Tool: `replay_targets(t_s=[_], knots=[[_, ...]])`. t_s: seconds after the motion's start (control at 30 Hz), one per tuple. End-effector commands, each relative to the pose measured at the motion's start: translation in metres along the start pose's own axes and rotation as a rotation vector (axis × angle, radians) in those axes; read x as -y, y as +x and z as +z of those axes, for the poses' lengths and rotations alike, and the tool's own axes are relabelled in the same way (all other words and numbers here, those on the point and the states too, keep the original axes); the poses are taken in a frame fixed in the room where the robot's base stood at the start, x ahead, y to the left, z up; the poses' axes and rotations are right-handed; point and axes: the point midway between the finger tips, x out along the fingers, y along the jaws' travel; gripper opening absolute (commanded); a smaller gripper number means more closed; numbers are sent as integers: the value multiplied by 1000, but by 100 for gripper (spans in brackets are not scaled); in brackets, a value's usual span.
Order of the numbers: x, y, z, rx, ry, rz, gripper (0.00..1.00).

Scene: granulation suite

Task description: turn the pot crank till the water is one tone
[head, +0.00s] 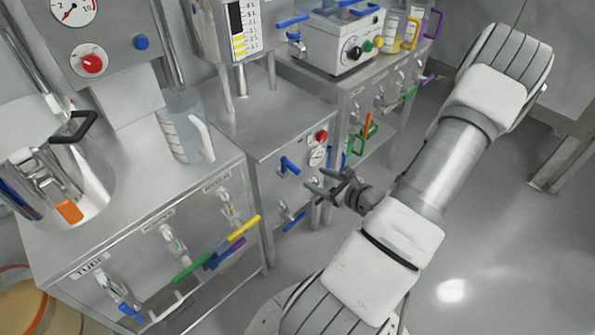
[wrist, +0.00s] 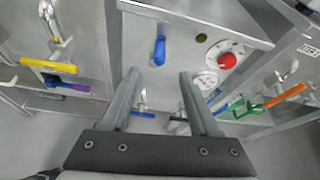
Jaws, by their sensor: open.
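A shiny steel pot (head: 95,190) stands at the left of the head view, cut off by the picture's edge. A black handle (head: 75,128) stands up at its rim and may be its crank; I cannot be sure. Metal parts with an orange grip (head: 69,211) lie in front of the pot wall. The water inside is not visible. My gripper (head: 318,181) is open and empty, well to the right of the pot, in front of the middle cabinet. In the wrist view its two fingers (wrist: 159,76) are apart, pointing at that cabinet's front. The pot is not in the wrist view.
A blue valve handle (wrist: 159,50) and a red knob (wrist: 228,61) are on the middle cabinet. Yellow (head: 244,228) and green (head: 191,269) handles project from the left cabinet. A clear jug (head: 183,132) stands beside the pot. Open floor (head: 480,240) lies to the right.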

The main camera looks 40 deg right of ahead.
Motion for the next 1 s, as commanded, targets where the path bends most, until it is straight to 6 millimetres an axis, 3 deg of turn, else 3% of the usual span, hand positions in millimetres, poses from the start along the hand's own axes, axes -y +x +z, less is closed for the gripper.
replay_targets(t_s=[0.3,0.5,0.7,1.0], knots=[[-2,66,-2,3,-1,3,62],[-1,98,-1,1,-1,2,62],[-1,114,0,0,-1,2,62],[0,116,0,0,-1,1,62]])
